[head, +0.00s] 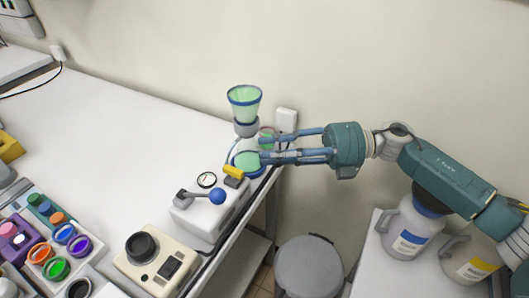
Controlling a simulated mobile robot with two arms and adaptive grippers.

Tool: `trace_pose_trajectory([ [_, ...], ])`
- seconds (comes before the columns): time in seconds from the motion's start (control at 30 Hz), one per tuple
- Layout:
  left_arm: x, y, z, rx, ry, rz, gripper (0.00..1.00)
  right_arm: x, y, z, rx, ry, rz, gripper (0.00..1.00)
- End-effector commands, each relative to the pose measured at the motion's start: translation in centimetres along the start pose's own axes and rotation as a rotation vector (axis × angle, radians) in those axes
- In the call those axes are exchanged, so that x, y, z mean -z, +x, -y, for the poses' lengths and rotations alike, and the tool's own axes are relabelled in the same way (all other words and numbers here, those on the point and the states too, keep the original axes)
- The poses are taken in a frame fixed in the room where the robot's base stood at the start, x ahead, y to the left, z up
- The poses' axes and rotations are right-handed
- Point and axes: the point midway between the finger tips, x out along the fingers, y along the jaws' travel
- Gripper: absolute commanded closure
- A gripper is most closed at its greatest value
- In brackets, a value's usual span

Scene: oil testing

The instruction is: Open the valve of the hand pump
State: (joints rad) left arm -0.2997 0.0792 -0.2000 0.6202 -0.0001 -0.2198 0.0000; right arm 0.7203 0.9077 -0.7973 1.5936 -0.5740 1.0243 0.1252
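The hand pump is a white box (208,212) near the table's right edge. It has a round gauge (206,180) on top and a lever with a blue ball (217,196). A small yellow handle, which looks like the valve (234,171), sits at its back end. My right gripper (264,147) reaches in from the right, with its two long fingers spread apart. Its fingertips are beside the flask, behind and to the right of the yellow handle. I see nothing held, though contact with the flask cannot be told. My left gripper is not in view.
A green-tinted funnel (245,104) stands on a flask (247,162) close behind the pump. A beige device (155,262) and colored jars (57,268) stand at the front. A stool (309,268) and jugs (407,232) are at right. The table's left middle is clear.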

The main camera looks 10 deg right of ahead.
Motion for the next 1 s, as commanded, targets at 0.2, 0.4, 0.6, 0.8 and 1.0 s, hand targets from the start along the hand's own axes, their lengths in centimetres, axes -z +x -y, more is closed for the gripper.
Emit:
trace_pose_trajectory([
  [0.2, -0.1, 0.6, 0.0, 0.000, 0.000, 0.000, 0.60, -0.1, -1.6, 0.4, 0.002, 0.002, 0.002, 0.71],
  [0.4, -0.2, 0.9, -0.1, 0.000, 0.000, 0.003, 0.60, 0.0, -2.6, 0.3, 0.001, 0.001, 0.002, 0.71],
  [0.6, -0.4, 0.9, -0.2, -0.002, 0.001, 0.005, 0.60, 0.0, -2.7, 0.3, 0.001, 0.001, 0.001, 0.71],
  [0.8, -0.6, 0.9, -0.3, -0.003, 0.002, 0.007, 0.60, 0.0, -2.7, 0.3, 0.001, 0.002, 0.001, 0.71],
  [1.0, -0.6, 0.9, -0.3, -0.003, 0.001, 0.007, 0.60, 0.0, -2.7, 0.3, 0.001, 0.002, 0.001, 0.71],
])
